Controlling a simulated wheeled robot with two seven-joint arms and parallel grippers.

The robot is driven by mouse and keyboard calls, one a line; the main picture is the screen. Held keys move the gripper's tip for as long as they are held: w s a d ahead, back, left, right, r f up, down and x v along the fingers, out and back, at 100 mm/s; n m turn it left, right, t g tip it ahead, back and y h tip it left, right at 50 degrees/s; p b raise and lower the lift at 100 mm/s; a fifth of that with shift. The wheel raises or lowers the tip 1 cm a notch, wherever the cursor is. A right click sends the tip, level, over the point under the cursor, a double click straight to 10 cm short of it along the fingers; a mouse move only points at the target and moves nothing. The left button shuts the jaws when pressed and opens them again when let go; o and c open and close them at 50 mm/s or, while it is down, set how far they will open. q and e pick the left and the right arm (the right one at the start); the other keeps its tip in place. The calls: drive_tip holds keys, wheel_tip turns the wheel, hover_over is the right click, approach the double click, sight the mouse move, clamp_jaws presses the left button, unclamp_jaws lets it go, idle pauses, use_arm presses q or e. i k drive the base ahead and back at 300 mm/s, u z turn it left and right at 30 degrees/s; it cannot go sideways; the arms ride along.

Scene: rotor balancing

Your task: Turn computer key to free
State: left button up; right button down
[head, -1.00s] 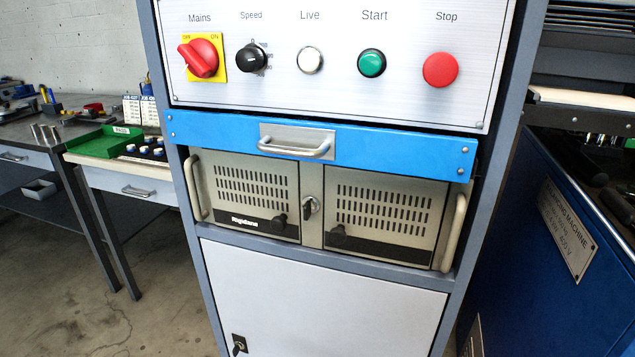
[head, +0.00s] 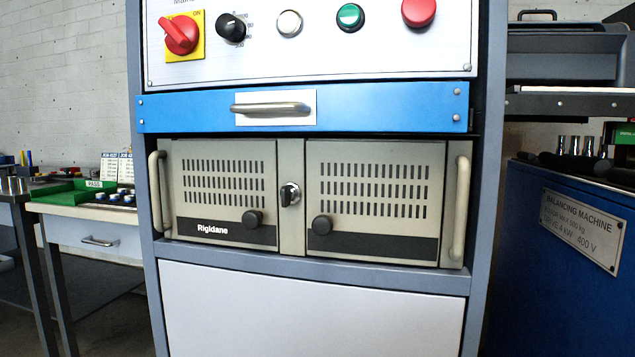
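The computer (head: 292,230) is a grey-beige rack unit marked Rigidane, set in the cabinet below a blue drawer. It has two slotted doors, both shut, each with a black knob. The computer key (head: 290,194) sits in a round silver lock on the strip between the doors. Its dark grip looks roughly upright, but it is too small to tell its exact angle. No position labels are readable around it. Neither of my grippers is in view.
Above is the blue drawer (head: 390,106) with a silver handle, then the control panel (head: 350,55) with a red mains switch. The computer's side handles (head: 458,208) stick out. A blue balancing machine (head: 570,255) stands at right, a workbench (head: 85,222) at left. The space before the computer looks clear.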

sight(288, 193)
drive_tip(key=z, duration=1.75)
drive_tip(key=k, duration=1.05)
drive_tip(key=u, duration=1.8)
